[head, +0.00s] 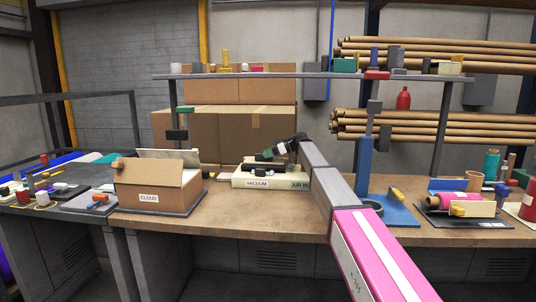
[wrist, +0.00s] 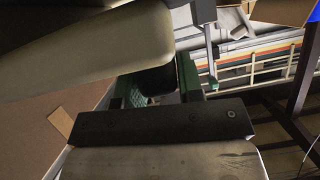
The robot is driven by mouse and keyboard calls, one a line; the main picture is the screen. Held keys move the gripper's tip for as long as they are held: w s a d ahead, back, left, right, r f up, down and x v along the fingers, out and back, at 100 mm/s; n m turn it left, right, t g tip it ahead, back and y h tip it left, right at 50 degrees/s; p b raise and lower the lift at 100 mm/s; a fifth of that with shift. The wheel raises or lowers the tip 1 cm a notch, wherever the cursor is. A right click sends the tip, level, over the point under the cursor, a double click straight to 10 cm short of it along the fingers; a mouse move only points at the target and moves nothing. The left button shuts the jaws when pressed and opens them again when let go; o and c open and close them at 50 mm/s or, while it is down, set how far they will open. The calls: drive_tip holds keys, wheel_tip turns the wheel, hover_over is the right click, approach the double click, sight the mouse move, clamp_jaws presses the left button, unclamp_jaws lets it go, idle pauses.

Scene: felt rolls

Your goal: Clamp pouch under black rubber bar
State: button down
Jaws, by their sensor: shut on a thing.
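The vacuum unit (head: 257,181) is a low cream block on the bench, lettered VACUUM and AIR IN. A black bar (head: 262,167) lies along its top. My gripper (head: 275,152) is low over the unit's back, beside a small green piece (head: 266,156). In the wrist view my gripper (wrist: 150,98) shows two pale fingers with dark pads, close together, with a green piece (wrist: 187,76) between and behind them. My gripper is shut on this green piece, as far as I can see. I cannot make out a pouch for certain; my fingers hide much of the grip.
An open cardboard box (head: 155,187) lettered CLOUD stands left of the unit. A blue post with a blue base (head: 392,210) stands right of my arm. A shelf (head: 310,75) crosses above. Bare bench top (head: 230,215) lies in front of the unit.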

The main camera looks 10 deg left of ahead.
drive_tip(key=shift+s+f, duration=0.25)
drive_tip(key=shift+s, duration=0.05)
drive_tip(key=c, duration=0.9)
unclamp_jaws()
drive_tip(key=shift+o, duration=0.5)
drive_tip(key=shift+w+r, duration=0.1)
drive_tip(key=shift+r, duration=0.1)
drive_tip(key=shift+r, duration=0.3)
drive_tip(key=r, duration=0.2)
drive_tip(key=s+r, duration=0.1)
drive_tip(key=shift+a+r, duration=0.2)
drive_tip(key=shift+r, duration=0.2)
drive_tip(key=s+a+r, duration=0.6)
drive_tip(key=s, duration=0.2)
drive_tip(key=shift+s+a+r, duration=0.15)
drive_tip(key=shift+s, duration=0.15)
